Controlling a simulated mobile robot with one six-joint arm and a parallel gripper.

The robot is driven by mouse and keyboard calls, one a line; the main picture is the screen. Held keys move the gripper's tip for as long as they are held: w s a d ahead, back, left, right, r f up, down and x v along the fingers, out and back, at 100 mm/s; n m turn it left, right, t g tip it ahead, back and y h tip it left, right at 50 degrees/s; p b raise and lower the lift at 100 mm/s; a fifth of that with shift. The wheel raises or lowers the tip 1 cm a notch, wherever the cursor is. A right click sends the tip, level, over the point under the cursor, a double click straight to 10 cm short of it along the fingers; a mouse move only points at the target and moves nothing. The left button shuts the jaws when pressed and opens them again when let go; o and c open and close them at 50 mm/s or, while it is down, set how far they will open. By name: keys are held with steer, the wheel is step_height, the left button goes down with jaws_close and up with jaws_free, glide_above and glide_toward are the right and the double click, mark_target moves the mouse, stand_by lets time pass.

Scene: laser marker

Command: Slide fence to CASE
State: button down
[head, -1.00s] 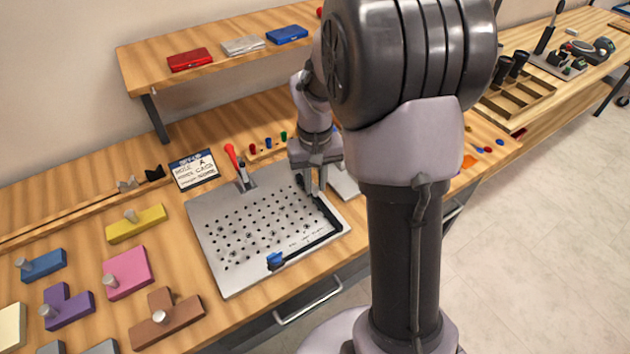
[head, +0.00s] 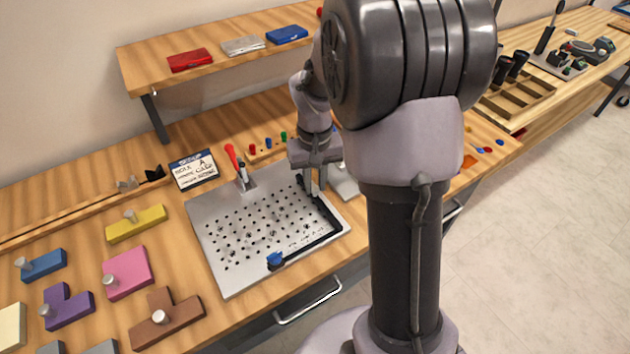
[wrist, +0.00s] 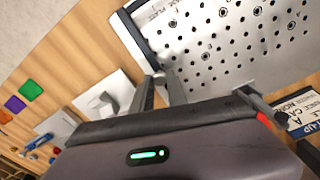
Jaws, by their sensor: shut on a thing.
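The fence (head: 322,207) is a black bar along the right edge of the grey perforated plate (head: 205,205). In the wrist view, a dark bar (wrist: 132,28) lies along the edge of the plate (wrist: 205,45). My gripper (head: 315,192) reaches down at the far end of the fence. In the wrist view my gripper (wrist: 162,80) is shut on a small part at the fence's end, mostly hidden between the fingers. A blue clamp-like piece (head: 274,259) sits at the plate's near edge.
A set-up card (head: 196,169) stands behind the plate, beside a red-handled tool (head: 232,157). Coloured blocks with knobs, such as the pink one (head: 126,272), lie to the left. A shelf (head: 215,58) overhangs the back. A pale plate (head: 344,182) lies right of my gripper.

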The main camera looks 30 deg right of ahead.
steer(key=a, duration=0.6)
steer(key=shift+s+a, duration=0.1)
steer(key=shift+a, duration=0.3)
steer(key=c, duration=1.3)
jaws_free()
steer(key=shift+r, duration=0.15)
step_height(320, 180, up, 17)
steer(key=p, duration=0.7)
steer(key=shift+p, duration=0.35)
steer(key=shift+r, duration=0.1)
steer(key=s+a+r+t+y+b, duration=0.1)
steer(key=s+a+t, duration=0.2)
steer(key=s, duration=0.5)
steer(key=s+a+r+m+t+y+b, duration=0.1)
steer(key=s+a+r+t+b, duration=0.1)
steer(key=s+a, duration=0.4)
steer(key=s, duration=0.3)
steer(key=shift+s+a+r+t, duration=0.15)
steer(key=shift+s+a+t, duration=0.15)
steer(key=shift+t, duration=0.1)
